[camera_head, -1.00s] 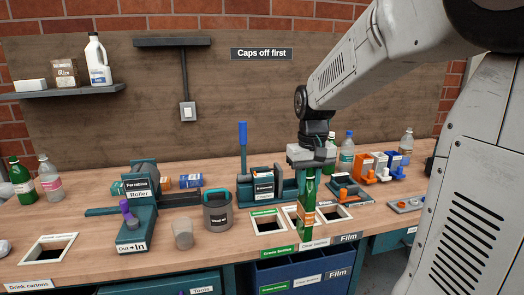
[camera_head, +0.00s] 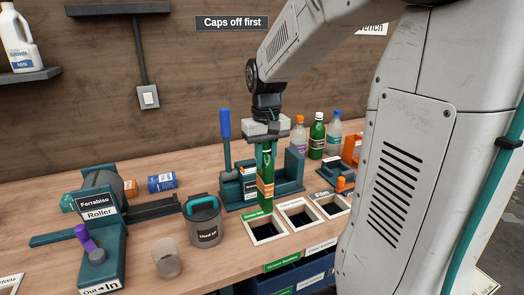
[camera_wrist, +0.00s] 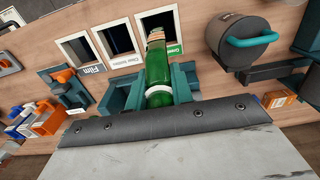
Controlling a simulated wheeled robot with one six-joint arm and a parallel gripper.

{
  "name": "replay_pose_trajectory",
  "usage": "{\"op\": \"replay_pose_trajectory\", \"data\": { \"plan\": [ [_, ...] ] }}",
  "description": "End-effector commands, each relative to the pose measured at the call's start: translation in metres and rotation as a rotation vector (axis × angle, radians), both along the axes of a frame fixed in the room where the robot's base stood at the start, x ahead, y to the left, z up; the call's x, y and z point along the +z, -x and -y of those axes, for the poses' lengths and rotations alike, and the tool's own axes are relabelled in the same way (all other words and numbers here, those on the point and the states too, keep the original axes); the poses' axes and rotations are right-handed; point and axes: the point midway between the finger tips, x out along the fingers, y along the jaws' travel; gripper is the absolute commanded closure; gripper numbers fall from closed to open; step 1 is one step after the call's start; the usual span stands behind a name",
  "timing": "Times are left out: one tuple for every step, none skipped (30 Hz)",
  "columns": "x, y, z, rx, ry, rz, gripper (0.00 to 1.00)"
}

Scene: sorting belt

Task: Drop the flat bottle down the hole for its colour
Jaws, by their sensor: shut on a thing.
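A flat green bottle (camera_head: 265,180) with an orange and white label hangs upright from my gripper (camera_head: 265,140). My gripper is shut on its upper part. In the wrist view the bottle (camera_wrist: 158,72) lies between the teal fingers (camera_wrist: 158,92). The white-framed hole labelled green (camera_head: 249,234) is just below; the bottle's lower end shows at its back edge, and whether it is inside the opening I cannot tell. The clear-bottle hole (camera_head: 300,229) and the film hole (camera_head: 346,212) are to its right.
A teal press (camera_head: 229,192) with a blue lever stands behind the holes. A grey bin (camera_head: 204,228) with a teal handle is left of them, beside a clear cup (camera_head: 166,260) and the Ferrabiso roller (camera_head: 98,237). Several bottles (camera_head: 317,137) stand behind at the right.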

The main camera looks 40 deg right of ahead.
Motion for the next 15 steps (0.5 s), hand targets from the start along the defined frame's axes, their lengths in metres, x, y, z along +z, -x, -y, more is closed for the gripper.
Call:
{"op": "replay_pose_trajectory", "data": {
  "plan": [
    [-0.007, 0.001, 0.0, 0.0, -0.001, -0.003, 1.0],
    [-0.011, 0.001, 0.0, 0.0, -0.001, -0.004, 1.0],
    [-0.016, 0.0, 0.0, 0.0, -0.001, -0.004, 1.0],
    [-0.019, 0.0, 0.0, 0.0, -0.001, -0.003, 1.0],
    [-0.023, 0.001, 0.0, 0.0, -0.001, -0.004, 1.0],
    [-0.028, 0.001, 0.0, 0.0, -0.001, -0.004, 1.0],
    [-0.031, 0.0, -0.001, 0.001, -0.001, -0.003, 1.0],
    [-0.035, 0.001, -0.001, 0.001, -0.001, -0.004, 1.0],
    [-0.04, 0.0, -0.001, 0.001, -0.001, -0.004, 1.0],
    [-0.043, 0.0, -0.001, 0.002, -0.001, -0.004, 1.0],
    [-0.047, 0.0, -0.001, 0.002, -0.001, -0.004, 1.0],
    [-0.052, 0.0, -0.002, 0.002, -0.001, -0.004, 1.0],
    [-0.055, 0.0, -0.002, 0.003, -0.001, -0.003, 1.0],
    [-0.059, 0.0, -0.002, 0.003, -0.001, -0.004, 1.0],
    [-0.064, 0.0, -0.002, 0.004, -0.001, -0.004, 1.0]
  ]
}}
